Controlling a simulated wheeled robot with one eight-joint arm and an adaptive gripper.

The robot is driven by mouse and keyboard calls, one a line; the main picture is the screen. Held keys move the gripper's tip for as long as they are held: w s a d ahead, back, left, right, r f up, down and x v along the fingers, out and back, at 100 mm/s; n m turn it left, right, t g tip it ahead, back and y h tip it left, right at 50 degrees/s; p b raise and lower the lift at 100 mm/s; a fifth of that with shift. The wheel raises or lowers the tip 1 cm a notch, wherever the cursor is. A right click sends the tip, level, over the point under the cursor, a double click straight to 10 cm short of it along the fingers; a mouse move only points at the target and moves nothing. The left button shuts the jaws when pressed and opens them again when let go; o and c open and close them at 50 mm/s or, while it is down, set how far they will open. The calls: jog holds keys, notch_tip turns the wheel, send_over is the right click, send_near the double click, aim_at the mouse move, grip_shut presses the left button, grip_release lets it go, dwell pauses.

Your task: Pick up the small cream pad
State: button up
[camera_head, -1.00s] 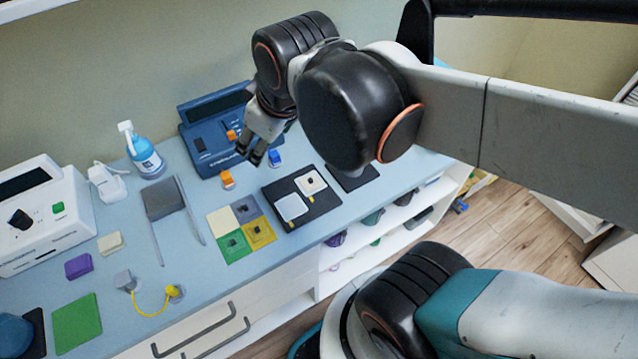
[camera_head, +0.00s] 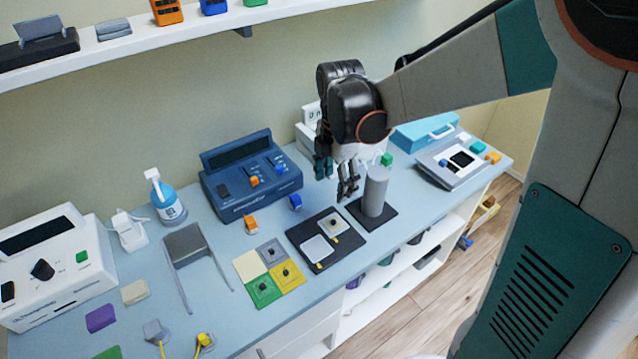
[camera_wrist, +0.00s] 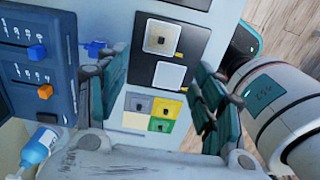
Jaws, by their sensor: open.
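In the wrist view the cream pad (camera_wrist: 176,38) shows near the top, beyond the fingertips, with the white pad (camera_wrist: 170,76) nearer. My gripper (camera_head: 347,188) hangs above the bench, behind the board and left of a grey cylinder. In the wrist view my gripper (camera_wrist: 160,90) has its two fingers wide apart, with nothing between them. The cream pad is unobstructed in both views.
A grey cylinder (camera_head: 376,190) stands on a dark base right of the board. A blue device (camera_head: 251,178) stands at the back left. A four-colour mat (camera_head: 264,290) lies left of the board. A cream block (camera_head: 134,292) and purple block (camera_head: 101,318) lie further left.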

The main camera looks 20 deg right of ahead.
jog(key=b, duration=0.3)
send_over(332, 221)
notch_tip(332, 221, down, 9)
jog(key=shift+w+d+r, duration=0.1)
jog(key=shift+d, duration=0.05)
notch_tip(332, 221, down, 5)
jog(key=b, duration=0.2)
jog(key=shift+b, duration=0.3)
grip_shut()
